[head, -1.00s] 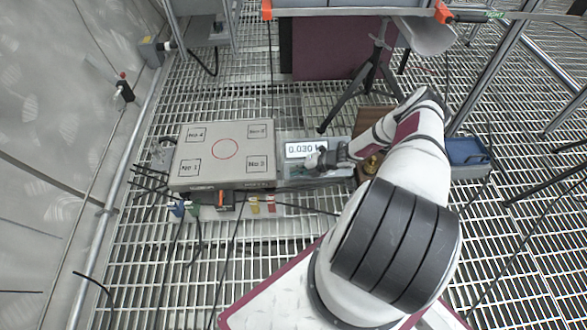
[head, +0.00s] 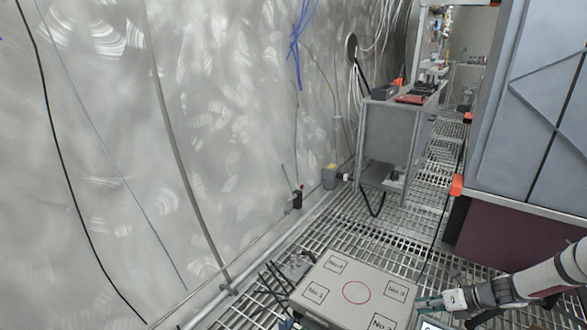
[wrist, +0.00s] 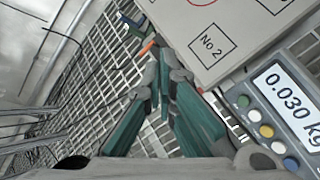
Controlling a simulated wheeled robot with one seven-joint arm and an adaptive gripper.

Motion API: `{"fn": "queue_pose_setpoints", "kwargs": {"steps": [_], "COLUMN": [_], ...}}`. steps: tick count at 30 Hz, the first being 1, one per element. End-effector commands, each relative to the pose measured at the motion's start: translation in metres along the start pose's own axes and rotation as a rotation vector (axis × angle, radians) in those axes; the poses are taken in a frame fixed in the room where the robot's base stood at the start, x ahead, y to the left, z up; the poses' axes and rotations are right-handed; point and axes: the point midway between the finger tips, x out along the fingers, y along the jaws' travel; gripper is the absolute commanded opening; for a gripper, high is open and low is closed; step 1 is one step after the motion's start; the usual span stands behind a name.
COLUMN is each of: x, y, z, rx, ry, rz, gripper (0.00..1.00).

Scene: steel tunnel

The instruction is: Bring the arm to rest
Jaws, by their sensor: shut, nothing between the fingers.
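My arm reaches in from the lower right of the head view. My gripper (head: 430,303) is at the right edge of a grey box (head: 322,278) with numbered squares and a red circle on its top. In the wrist view my gripper (wrist: 160,80) shows its green fingers angled together, with nothing held. In the head view, only a sliver of the scale shows at the bottom edge. I cannot tell the gripper's height above the scale.
The floor is steel grating (head: 345,232). A curved metal wall (head: 110,150) runs along the left. A grey metal stand (head: 385,140) is at the back, and a large grey cabinet (head: 530,110) with an orange corner is at the right. Thin cables lie left of the box.

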Motion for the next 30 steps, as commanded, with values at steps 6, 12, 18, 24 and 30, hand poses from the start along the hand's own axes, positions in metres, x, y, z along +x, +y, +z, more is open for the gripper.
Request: {"fn": "queue_pose_setpoints", "kwargs": {"steps": [6, 12, 18, 24, 30], "x": [-0.046, -0.086, -0.128, -0.171, -0.214], "y": [0.081, 0.158, 0.235, 0.309, 0.375], "z": [0.049, 0.072, 0.079, 0.070, 0.045], "rx": [-0.426, -0.789, -1.128, -1.445, -1.741], "ry": [0.135, 0.256, 0.373, 0.484, 0.589], "rz": [0.046, 0.101, 0.165, 0.240, 0.319], "gripper": [0.00, 0.00, 0.00, 0.00, 0.00]}}
